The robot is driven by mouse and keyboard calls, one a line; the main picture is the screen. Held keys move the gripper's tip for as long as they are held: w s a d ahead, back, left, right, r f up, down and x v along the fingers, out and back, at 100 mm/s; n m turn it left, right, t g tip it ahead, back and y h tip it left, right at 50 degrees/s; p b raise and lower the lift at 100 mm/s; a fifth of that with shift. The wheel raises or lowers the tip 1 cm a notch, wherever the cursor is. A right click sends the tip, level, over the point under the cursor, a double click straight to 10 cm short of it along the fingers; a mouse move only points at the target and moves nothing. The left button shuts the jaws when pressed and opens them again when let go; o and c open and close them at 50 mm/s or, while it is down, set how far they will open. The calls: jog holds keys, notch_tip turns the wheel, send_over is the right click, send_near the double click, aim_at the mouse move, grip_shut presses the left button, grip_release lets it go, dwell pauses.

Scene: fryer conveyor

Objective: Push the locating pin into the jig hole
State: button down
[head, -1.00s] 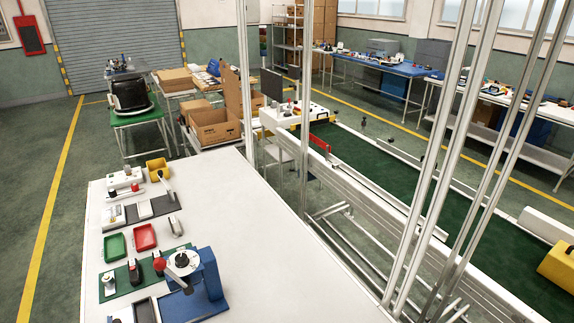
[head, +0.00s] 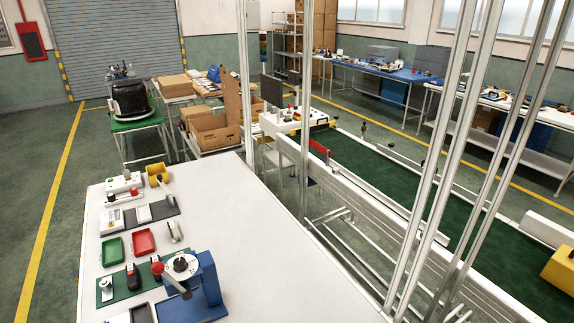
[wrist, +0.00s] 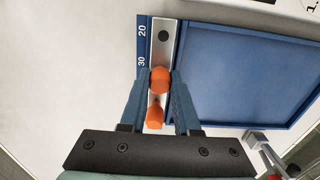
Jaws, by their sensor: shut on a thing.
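In the wrist view my gripper (wrist: 160,76) has its two blue fingers closed on an orange-headed piece, which I take to be the locating pin (wrist: 159,80). The pin's lower end is hidden under its head. A second orange piece (wrist: 154,116) shows between the fingers, nearer the palm. Beyond the fingertips lies a silver metal strip (wrist: 158,55) with a dark round hole (wrist: 163,36), apparently the jig hole. The held piece is over the strip, short of the hole in the picture. I cannot tell its height. My gripper is not seen in the head view.
A blue scale marked 20 and 30 (wrist: 143,45) runs along the strip's left. A blue tray (wrist: 245,70) lies to its right. The head view shows a white bench (head: 255,265) with a blue fixture (head: 207,285), a red tray (head: 145,242) and a green conveyor (head: 380,170).

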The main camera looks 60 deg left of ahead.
jog(key=c, duration=0.6)
grip_release()
jog(key=shift+o, duration=0.2)
jog(key=shift+r+p, duration=3.1)
notch_tip(320, 180, up, 13)
jog(key=b, duration=0.2)
jog(key=shift+f, duration=0.1)
